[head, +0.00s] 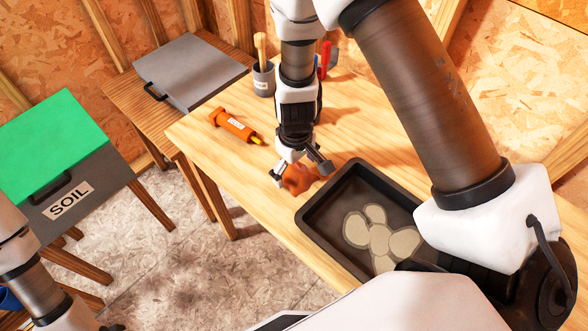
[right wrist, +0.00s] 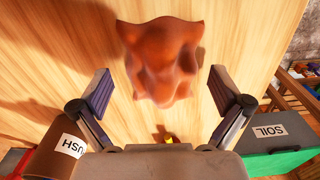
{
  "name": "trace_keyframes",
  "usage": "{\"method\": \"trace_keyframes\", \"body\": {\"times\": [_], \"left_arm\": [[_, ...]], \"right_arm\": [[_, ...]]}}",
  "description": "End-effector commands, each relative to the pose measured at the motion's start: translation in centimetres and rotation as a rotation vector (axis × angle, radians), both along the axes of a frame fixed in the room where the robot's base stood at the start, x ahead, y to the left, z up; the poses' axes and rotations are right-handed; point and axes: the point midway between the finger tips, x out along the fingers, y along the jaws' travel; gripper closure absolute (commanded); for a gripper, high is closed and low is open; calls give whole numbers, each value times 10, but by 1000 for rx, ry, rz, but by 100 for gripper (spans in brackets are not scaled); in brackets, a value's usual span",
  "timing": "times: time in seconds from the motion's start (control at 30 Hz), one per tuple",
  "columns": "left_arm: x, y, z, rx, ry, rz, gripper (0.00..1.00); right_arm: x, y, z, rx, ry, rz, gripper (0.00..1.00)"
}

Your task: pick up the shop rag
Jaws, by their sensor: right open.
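The shop rag (head: 297,180) is a crumpled orange-brown cloth on the wooden bench, just left of the black tray. My right gripper (head: 301,170) is above it, pointing down, with its fingers apart and partly covering the rag. In the right wrist view the rag (right wrist: 162,60) stands up as a lump, ahead of and between the lines of the open fingers (right wrist: 163,92). It does not appear gripped. My left arm enters at the lower left of the head view; its gripper is out of the picture.
The black tray (head: 311,212) with pale stains is close to the rag's right. An orange tube (head: 232,125) lies behind left, near a grey cup (head: 263,80) holding tools. A green-topped SOIL bin (head: 66,190) stands left. The bench between tube and rag is clear.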

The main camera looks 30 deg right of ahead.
Motion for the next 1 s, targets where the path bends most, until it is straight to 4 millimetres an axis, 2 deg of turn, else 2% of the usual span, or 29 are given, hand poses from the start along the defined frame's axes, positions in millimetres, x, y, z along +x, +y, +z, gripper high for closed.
{"method": "trace_keyframes", "body": {"times": [0.07, 0.1, 0.23, 0.4, 0.77, 0.83, 0.87, 0.9, 1.0], "left_arm": [[0, 0, 0, 0, 0, 0, 60], [0, 0, 0, 0, 0, 0, 60], [0, 0, 0, 0, 1, 0, 60], [0, 0, 0, 0, 0, 0, 60], [0, 0, 0, 0, 0, 0, 60], [0, 0, 1, 0, 0, 0, 60], [0, 0, 2, 0, 0, 0, 60], [0, 0, 3, 0, 0, 0, 60], [0, 0, 4, 0, 0, 0, 60]], "right_arm": [[0, 0, 1, 0, 0, 0, 0], [0, 0, 1, 0, 0, 0, 14], [0, 0, 1, 0, 0, 0, 59], [0, 0, 0, 0, 1, 0, 65], [-1, 0, 0, 0, 3, 0, 66], [-1, 0, 6, 0, 2, -1, 78], [0, 0, 11, 1, 1, -1, 96], [0, 0, 18, 0, 0, 1, 100], [1, 0, 42, 0, -3, 1, 100]]}}
